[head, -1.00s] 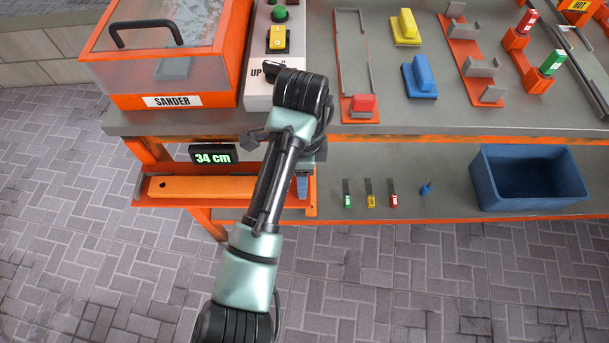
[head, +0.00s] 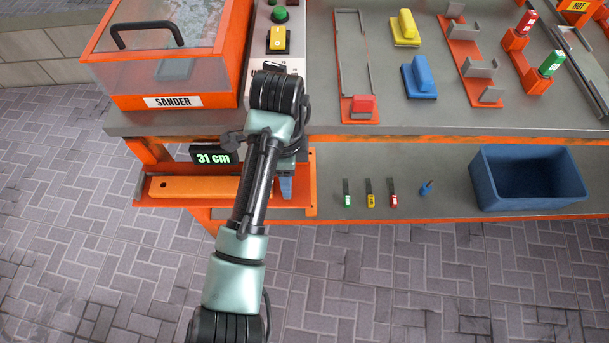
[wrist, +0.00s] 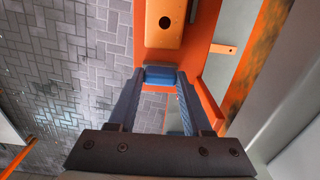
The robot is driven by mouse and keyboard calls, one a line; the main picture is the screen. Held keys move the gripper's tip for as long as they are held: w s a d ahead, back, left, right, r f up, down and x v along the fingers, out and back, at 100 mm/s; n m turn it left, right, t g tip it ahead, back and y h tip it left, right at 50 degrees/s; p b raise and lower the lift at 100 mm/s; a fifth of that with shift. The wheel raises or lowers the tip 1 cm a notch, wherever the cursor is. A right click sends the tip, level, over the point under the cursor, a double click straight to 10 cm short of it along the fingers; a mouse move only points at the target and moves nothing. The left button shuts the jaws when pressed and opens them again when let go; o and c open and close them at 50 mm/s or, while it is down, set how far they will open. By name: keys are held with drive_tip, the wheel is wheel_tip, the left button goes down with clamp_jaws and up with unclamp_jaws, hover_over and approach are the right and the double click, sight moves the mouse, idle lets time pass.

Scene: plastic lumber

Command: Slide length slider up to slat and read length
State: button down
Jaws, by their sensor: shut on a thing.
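The orange slat (head: 200,187) lies flat in the orange length gauge (head: 308,195) at the front of the bench. My arm covers its right part in the head view. The slat's near end, with a round hole, shows in the wrist view (wrist: 163,38). The blue length slider (wrist: 160,78) sits between my fingertips, right by that end. The display (head: 212,158) reads 31 cm in green.
The sander (head: 170,60) and its button panel (head: 280,55) stand on the bench above the gauge. A lower shelf holds small coloured tools and a blue bin (head: 525,180). Yellow (head: 405,28) and blue (head: 420,78) blocks lie on the top. Open paving lies in front.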

drive_tip(key=shift+a+f, duration=0.1)
drive_tip(key=shift+a, duration=2.25)
drive_tip(key=shift+c, duration=0.9)
unclamp_jaws()
drive_tip(key=shift+p, duration=0.3)
wheel_tip(320, 180, up, 7)
drive_tip(key=p, duration=0.7)
